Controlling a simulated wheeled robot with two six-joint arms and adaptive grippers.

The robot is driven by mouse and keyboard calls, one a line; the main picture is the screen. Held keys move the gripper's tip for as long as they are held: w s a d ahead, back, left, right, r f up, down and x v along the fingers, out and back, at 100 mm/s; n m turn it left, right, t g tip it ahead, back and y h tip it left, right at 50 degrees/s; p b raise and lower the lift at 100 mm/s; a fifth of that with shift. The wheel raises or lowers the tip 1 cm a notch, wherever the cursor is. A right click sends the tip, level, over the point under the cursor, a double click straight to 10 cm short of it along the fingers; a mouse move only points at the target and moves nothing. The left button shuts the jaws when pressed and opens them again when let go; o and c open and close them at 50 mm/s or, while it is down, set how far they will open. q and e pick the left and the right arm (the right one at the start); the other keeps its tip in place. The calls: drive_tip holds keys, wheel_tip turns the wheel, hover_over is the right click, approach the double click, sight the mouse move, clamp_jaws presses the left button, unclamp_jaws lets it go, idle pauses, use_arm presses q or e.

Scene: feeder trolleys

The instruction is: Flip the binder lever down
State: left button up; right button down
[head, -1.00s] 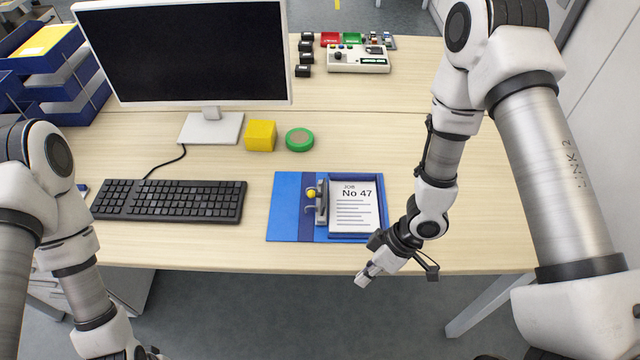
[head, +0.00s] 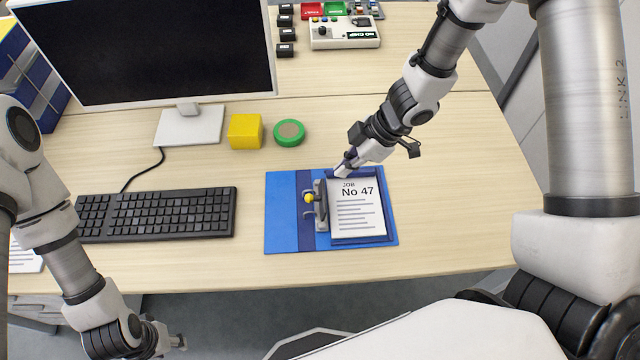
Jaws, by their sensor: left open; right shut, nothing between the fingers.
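The blue binder (head: 281,213) lies open on the desk, with a sheet marked "JOB No 47" (head: 356,212) on its right side. The binder lever (head: 309,198), with a yellow knob, stands at the metal ring mechanism left of the sheet. Its exact angle is hard to tell. My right gripper (head: 344,170) is shut and empty, with its tips over the binder's top edge, above and right of the lever. I cannot tell whether the tips touch the binder. My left gripper (head: 178,342) is off the desk's front edge at lower left, well away from the binder; its fingers show small.
A black keyboard (head: 157,213) lies left of the binder. A yellow block (head: 245,131) and a green tape roll (head: 289,133) sit behind it, near the monitor stand (head: 188,126). A white control box (head: 344,33) is at the back. The desk right of the binder (head: 450,200) is clear.

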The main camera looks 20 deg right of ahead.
drive_tip(key=b, duration=0.2)
approach(320, 195)
drive_tip(key=a, duration=0.1)
drive_tip(key=x, duration=0.6)
drive_tip(key=shift+w+a, duration=0.2)
drive_tip(key=shift+a, duration=0.05)
drive_tip(key=shift+w+a+f, duration=0.15)
drive_tip(key=shift+w+f, duration=0.1)
drive_tip(key=shift+f, duration=0.1)
use_arm(q)
drive_tip(key=f, duration=0.1)
drive_tip(key=w+f, duration=0.1)
drive_tip(key=f, duration=0.1)
use_arm(e)
drive_tip(key=shift+s+r, duration=0.1)
